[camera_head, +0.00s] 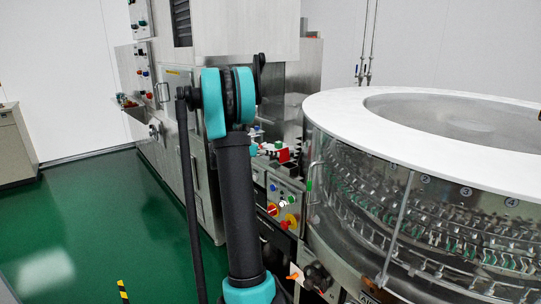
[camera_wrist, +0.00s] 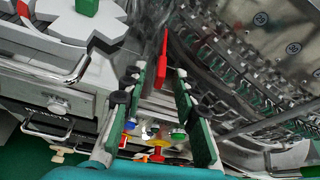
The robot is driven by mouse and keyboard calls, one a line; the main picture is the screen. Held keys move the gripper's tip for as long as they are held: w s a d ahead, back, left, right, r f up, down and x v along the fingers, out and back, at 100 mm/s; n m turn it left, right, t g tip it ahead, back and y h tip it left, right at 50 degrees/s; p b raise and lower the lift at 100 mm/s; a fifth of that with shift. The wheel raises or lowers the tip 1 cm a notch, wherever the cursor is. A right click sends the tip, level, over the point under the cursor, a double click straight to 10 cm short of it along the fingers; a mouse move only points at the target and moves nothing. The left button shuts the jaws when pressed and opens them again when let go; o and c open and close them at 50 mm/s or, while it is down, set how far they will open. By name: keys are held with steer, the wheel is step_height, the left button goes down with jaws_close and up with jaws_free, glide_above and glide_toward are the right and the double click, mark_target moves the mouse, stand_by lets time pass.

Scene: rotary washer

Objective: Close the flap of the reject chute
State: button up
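My gripper (camera_wrist: 152,87) is open in the wrist view, its two green-padded fingers apart with nothing held between them. A narrow red piece (camera_wrist: 162,58) stands just beyond the fingertips, apart from the pads as far as I can see. Pale metal surfaces show between the fingers. I cannot tell for certain which part is the flap of the reject chute, or how far it is open. In the head view my arm covers the middle, and my fingers cannot be made out there. A red part (camera_head: 284,155) shows just right of my arm.
The round washer (camera_head: 425,135) with its white rim and clear guard fills the right. A control panel (camera_head: 285,200) with coloured buttons and knobs stands beside it. A steel cabinet (camera_head: 205,150) rises behind my arm. Green floor (camera_head: 100,225) is open at the left.

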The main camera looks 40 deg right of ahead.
jaws_close()
steer(key=shift+s+d+f+m+t+h, duration=0.1)
steer(key=shift+s+f+m+t+h, duration=0.3)
steer(key=shift+s+f+m+t, duration=1.45)
steer(key=shift+s+d+f+m+t+h, duration=0.1)
steer(key=shift+s+m+t+h, duration=0.6)
steer(key=shift+m, duration=2.5)
steer(key=shift+s+d+f+m+t+h, duration=0.1)
steer(key=shift+s+f+m+t, duration=1.2)
steer(key=shift+m, duration=1.25)
steer(key=shift+w+r+t, duration=0.2)
steer(key=shift+r+t, duration=0.05)
steer(key=shift+r, duration=0.1)
jaws_free()
